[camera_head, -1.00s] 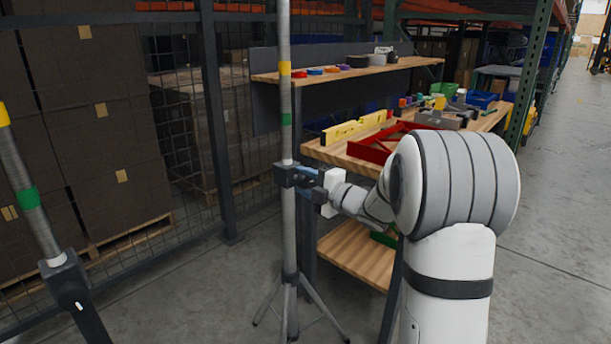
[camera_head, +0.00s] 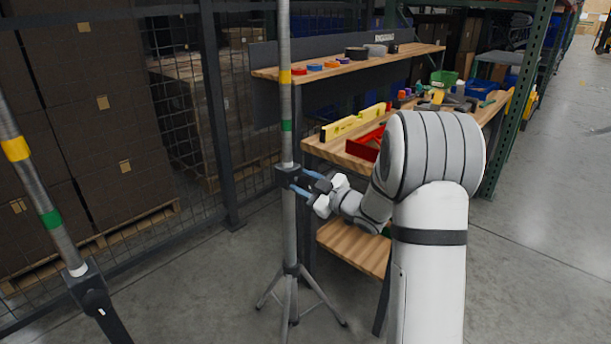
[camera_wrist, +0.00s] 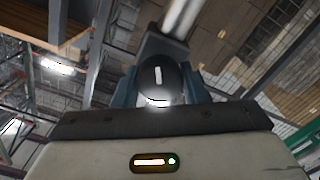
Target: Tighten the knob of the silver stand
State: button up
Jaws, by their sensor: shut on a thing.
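The silver stand (camera_head: 288,225) is upright in the middle of the head view, with yellow and green bands on its pole and splayed tripod legs. Its dark collar (camera_head: 286,176) sits partway up the pole. My gripper (camera_head: 301,183) reaches the collar from the right, its blue fingers on either side of the knob. In the wrist view the round black knob (camera_wrist: 160,80), with a white mark pointing up the picture, sits between the fingers, and the gripper is shut on it. In the head view the fingers mostly hide the knob.
A second stand (camera_head: 40,190), with a dark collar and knob (camera_head: 95,300), leans across the left edge. A wooden workbench (camera_head: 350,245) with tools stands close behind my arm. A mesh fence (camera_head: 180,110) and stacked boxes (camera_head: 70,90) are behind. Floor at right is clear.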

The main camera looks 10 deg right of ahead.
jog(key=shift+m+p, duration=1.55)
jog(key=shift+m, duration=0.75)
jog(key=o, duration=1)
jog(key=shift+d, duration=0.15)
jog(key=v, duration=0.7)
jog(key=shift+s+d+p, duration=0.15)
jog(key=shift+s+p, duration=0.15)
jog(key=shift+p, duration=0.05)
